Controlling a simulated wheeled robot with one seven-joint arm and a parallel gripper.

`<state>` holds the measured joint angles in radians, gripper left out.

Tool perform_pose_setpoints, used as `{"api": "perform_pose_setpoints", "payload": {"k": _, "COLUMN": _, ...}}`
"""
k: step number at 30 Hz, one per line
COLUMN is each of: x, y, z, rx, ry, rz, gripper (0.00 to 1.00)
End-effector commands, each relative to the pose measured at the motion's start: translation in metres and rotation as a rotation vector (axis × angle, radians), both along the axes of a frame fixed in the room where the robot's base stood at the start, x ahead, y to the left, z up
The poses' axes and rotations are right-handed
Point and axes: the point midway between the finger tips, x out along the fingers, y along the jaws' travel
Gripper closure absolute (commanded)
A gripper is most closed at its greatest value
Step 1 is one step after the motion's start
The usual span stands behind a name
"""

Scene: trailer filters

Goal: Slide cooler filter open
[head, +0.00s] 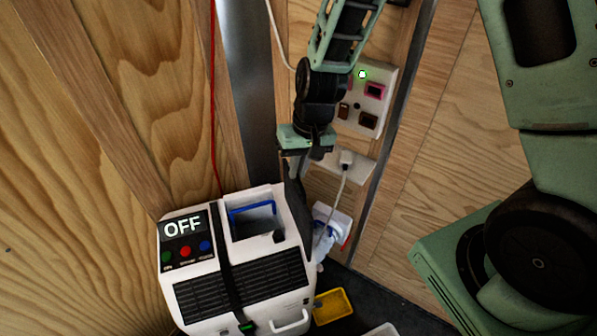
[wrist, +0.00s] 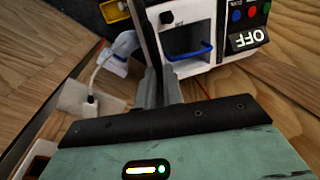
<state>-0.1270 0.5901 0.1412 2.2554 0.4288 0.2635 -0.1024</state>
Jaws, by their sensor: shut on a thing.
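The cooler (head: 270,215) is a white box with black grilles and a panel reading OFF; it also shows upside down in the wrist view (wrist: 228,22). A thin dark panel (head: 296,197), apparently the cooler filter, stands along the cooler's right side and rises a little above its top. In the wrist view the dark panel (wrist: 148,38) runs up to my fingertips. My gripper (head: 293,168) points down at the panel's upper end and is shut on it; its fingers show close together in the wrist view (wrist: 160,88). The panel's lower part is hidden.
A blue handle (head: 252,209) lies in the cooler's top opening. A white plug with cable (head: 346,158) sits in a wall socket right of my gripper. A control plate (head: 367,105) is on the wall behind. A yellow tray (head: 333,305) lies on the floor.

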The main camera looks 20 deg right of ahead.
Motion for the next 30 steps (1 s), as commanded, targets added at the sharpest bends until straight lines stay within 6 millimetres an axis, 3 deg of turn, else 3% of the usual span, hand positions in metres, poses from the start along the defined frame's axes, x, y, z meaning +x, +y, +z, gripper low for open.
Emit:
{"api": "perform_pose_setpoints", "payload": {"k": 1, "x": 0.001, "y": 0.000, "z": 0.022, "rx": 0.000, "ry": -0.003, "rz": -0.001, "gripper": 1.00}}
{"api": "perform_pose_setpoints", "payload": {"k": 9, "x": 0.000, "y": 0.000, "z": 0.059, "rx": 0.000, "ry": -0.002, "rz": -0.001, "gripper": 1.00}}
{"api": "perform_pose_setpoints", "payload": {"k": 25, "x": 0.002, "y": 0.000, "z": 0.069, "rx": 0.001, "ry": -0.005, "rz": -0.001, "gripper": 1.00}}
{"api": "perform_pose_setpoints", "payload": {"k": 28, "x": 0.001, "y": 0.000, "z": 0.069, "rx": 0.001, "ry": -0.005, "rz": -0.001, "gripper": 0.69}}
{"api": "perform_pose_setpoints", "payload": {"k": 30, "x": 0.001, "y": 0.000, "z": 0.069, "rx": 0.001, "ry": -0.004, "rz": -0.001, "gripper": 0.69}}
